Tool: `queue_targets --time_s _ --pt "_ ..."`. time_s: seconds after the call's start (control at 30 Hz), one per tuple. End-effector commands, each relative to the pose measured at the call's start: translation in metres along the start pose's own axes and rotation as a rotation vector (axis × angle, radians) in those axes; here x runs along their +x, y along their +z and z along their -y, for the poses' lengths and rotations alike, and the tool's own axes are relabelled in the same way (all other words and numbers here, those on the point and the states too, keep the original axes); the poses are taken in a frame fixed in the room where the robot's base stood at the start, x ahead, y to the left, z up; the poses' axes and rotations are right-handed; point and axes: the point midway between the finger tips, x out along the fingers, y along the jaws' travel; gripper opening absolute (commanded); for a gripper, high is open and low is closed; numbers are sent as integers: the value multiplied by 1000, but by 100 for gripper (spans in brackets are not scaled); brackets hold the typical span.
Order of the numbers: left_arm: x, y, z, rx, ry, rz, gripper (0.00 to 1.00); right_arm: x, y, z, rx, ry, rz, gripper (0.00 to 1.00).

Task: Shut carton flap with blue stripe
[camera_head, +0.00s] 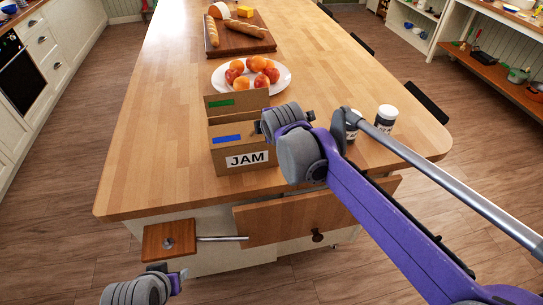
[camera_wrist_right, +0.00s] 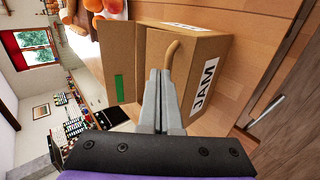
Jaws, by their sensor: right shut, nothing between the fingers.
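The cardboard carton (camera_head: 216,165) with a JAM label stands near the front of the island. Its blue-stripe flap (camera_head: 227,139) faces me above the label; I cannot tell its exact angle. The green-stripe flap (camera_head: 235,102) stands up at the back. In the right wrist view the carton (camera_wrist_right: 205,52) and green-stripe flap (camera_wrist_right: 119,70) show, but no blue stripe. My right gripper (camera_head: 260,127) is shut and empty at the carton's right side; its fingertips (camera_wrist_right: 160,75) overlap the carton. My left gripper (camera_head: 181,278) is low at the front left, its jaw opening unclear.
A plate of fruit (camera_head: 281,84) stands behind the carton. A board (camera_head: 222,42) with bread is farther back. Jars (camera_head: 385,118) stand right, near my right arm. A drawer front (camera_head: 290,217) and a small wooden panel (camera_head: 155,240) show below the countertop edge. The countertop left is clear.

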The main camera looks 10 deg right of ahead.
Motion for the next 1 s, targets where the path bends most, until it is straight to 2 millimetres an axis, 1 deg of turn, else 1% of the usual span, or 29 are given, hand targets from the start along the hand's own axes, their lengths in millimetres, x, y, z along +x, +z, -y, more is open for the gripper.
queue_targets --time_s 0.2,0.5,1.0 --pt "-2 -2 0 0 0 -2 50 10 0 -9 0 1 0 0" --pt "-2 -2 0 0 0 -2 50 20 1 -14 0 2 1 0" --pt "-2 -2 0 0 0 -2 50 24 1 -16 0 2 0 0"
